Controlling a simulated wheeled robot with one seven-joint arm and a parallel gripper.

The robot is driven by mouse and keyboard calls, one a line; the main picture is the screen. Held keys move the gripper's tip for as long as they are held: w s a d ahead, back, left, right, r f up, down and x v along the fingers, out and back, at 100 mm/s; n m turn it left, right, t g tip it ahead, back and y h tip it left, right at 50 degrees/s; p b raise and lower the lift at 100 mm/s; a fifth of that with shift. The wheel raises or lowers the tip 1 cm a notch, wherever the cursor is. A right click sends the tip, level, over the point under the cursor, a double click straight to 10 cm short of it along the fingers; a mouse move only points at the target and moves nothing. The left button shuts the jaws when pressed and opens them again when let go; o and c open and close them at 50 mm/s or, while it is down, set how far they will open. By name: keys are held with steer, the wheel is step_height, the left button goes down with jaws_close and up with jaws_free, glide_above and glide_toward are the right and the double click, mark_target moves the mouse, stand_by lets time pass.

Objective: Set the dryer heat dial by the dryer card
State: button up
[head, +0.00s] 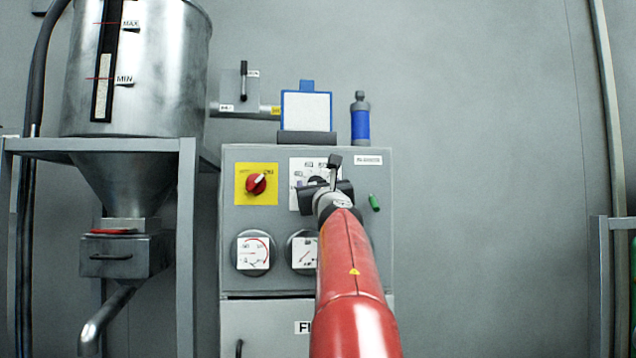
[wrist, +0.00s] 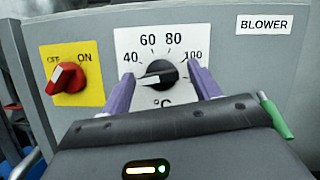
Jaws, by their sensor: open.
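The heat dial (wrist: 158,73) is a black knob on a white plate marked 40, 60, 80, 100 and °C. Its white pointer line lies nearly level, toward the left, at or just below the 40 mark. My gripper (wrist: 160,71) is open, with one purple finger on each side of the knob; I cannot tell whether they touch it. In the head view my gripper (head: 325,187) is in front of the dial plate (head: 308,166) and hides much of it. A blue-framed white card (head: 306,111) stands on top of the control cabinet (head: 285,222); no writing is readable on it.
A red OFF/ON switch (wrist: 67,78) on a yellow plate is left of the dial. A green piece (wrist: 275,115) sticks out at the right, below the BLOWER label (wrist: 264,23). Round gauges (head: 254,252) are below. A blue bottle (head: 360,120) stands on top. A metal hopper (head: 150,90) is left.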

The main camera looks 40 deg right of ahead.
steer(key=c, duration=1)
steer(key=shift+m+h, duration=0.3)
steer(key=shift+m, duration=0.2)
steer(key=shift+w+a+r+m+g+h+p, duration=0.1)
steer(key=shift+m+g+h+p, duration=1)
steer(key=shift+m, duration=2.25)
steer(key=shift+a+m+g+h+p, duration=0.1)
steer(key=shift+m+g+h+p, duration=0.35)
steer(key=shift+m+g, duration=2.1)
steer(key=shift+w+a+r+m+g+h+p, duration=0.1)
steer(key=shift+m+g+h+p, duration=0.55)
steer(key=shift+m, duration=3.55)
steer(key=shift+d+f, duration=0.1)
